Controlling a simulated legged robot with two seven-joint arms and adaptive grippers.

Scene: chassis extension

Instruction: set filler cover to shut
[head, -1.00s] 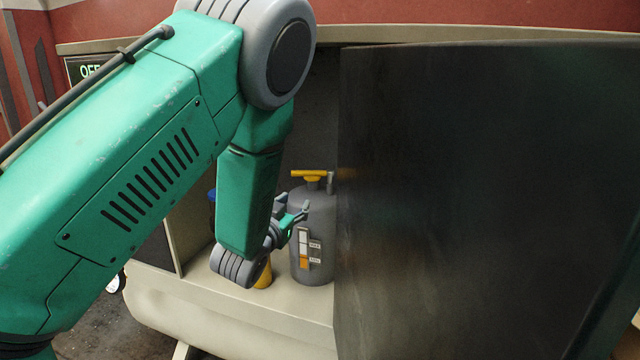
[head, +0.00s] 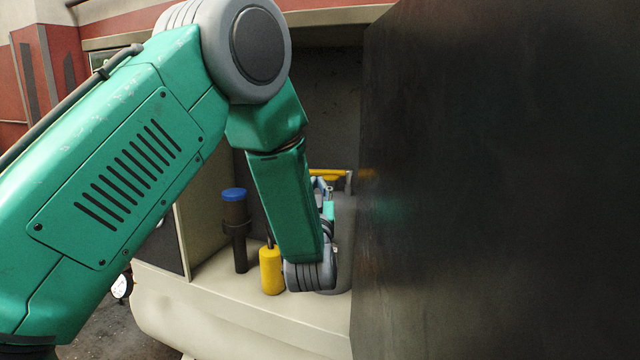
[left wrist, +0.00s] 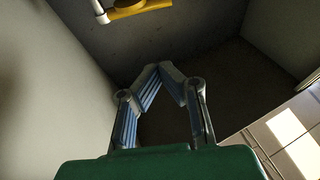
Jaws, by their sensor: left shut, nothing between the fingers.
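A dark upright pipe (head: 236,235) with a blue cap (head: 234,194) stands inside the open compartment, left of my forearm in the head view. The cap looks seated on top of the pipe; I cannot tell for certain that it is the filler cover. My left gripper (head: 326,188) is deep in the compartment, in front of the grey tank (head: 345,235) and partly hidden by my wrist. In the left wrist view, its blue-padded fingers (left wrist: 168,72) meet at the tips with nothing between them. My right gripper is not in view.
A yellow handle (head: 325,173) tops the grey tank and shows at the top of the left wrist view (left wrist: 138,8). A yellow cylinder (head: 271,270) stands beside my wrist. A large dark panel (head: 500,180) blocks the right side. The pale ledge (head: 240,300) has free room in front.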

